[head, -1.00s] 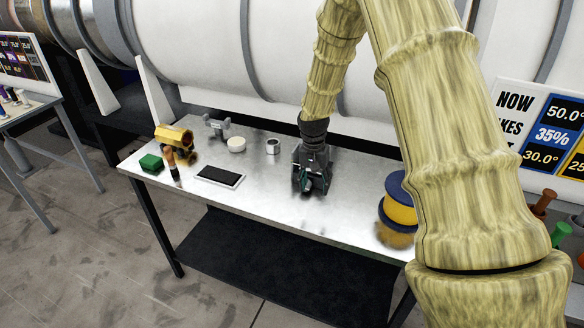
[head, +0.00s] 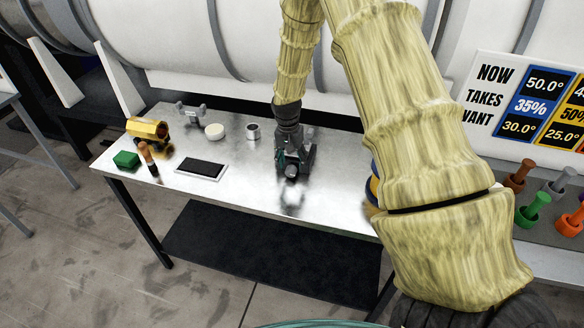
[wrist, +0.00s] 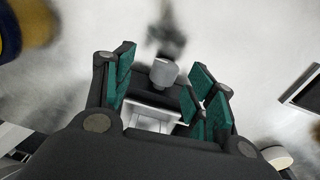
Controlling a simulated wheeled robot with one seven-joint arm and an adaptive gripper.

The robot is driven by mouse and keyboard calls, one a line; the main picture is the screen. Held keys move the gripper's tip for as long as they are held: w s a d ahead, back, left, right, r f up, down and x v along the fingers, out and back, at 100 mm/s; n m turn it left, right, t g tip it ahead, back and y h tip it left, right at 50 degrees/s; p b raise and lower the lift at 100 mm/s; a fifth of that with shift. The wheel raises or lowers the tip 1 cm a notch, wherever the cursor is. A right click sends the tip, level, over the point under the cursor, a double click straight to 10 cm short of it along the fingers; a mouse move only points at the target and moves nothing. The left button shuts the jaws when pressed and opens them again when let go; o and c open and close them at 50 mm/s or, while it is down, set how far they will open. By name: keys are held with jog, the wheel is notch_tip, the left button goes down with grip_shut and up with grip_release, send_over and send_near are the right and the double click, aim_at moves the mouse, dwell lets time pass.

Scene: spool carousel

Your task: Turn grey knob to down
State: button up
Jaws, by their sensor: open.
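A grey round knob (wrist: 163,72) shows in the wrist view, between the green-padded fingers of my gripper (wrist: 160,92). The fingers are spread, with space on both sides of the knob. In the head view my gripper (head: 293,160) is low over the metal table, with a small grey round end (head: 291,171) at its front. What the knob is fixed to is mostly hidden. At the right of the head view a grey flared knob (head: 562,180) stands among coloured ones, far from my gripper. I cannot tell which grey knob is meant.
The table (head: 240,190) holds a dark tablet (head: 201,168), a green block (head: 126,160), a yellow object (head: 148,129), a white round piece (head: 214,131) and a small cup (head: 253,131). A blue and yellow spool (wrist: 14,30) shows in the wrist view. A sign (head: 530,105) stands right.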

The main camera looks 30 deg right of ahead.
aim_at(290, 170)
jog(key=f, duration=0.1)
jog(key=w+f, duration=0.1)
jog(key=f, duration=0.1)
jog(key=w+f+p, duration=0.1)
jog(key=shift+w+f, duration=0.1)
jog(key=shift+f, duration=0.1)
jog(key=shift+s+f, duration=0.2)
jog(key=shift+s, duration=0.2)
jog(key=shift+s+r, duration=0.1)
jog(key=shift+s, duration=0.4)
jog(key=shift+w+f, duration=0.5)
jog(key=shift+w, duration=0.1)
jog(key=shift+c, duration=0.3)
jog(key=shift+s+r, duration=0.2)
jog(key=shift+s, duration=0.05)
jog(key=c, duration=0.7)
jog(key=shift+c, duration=1.3)
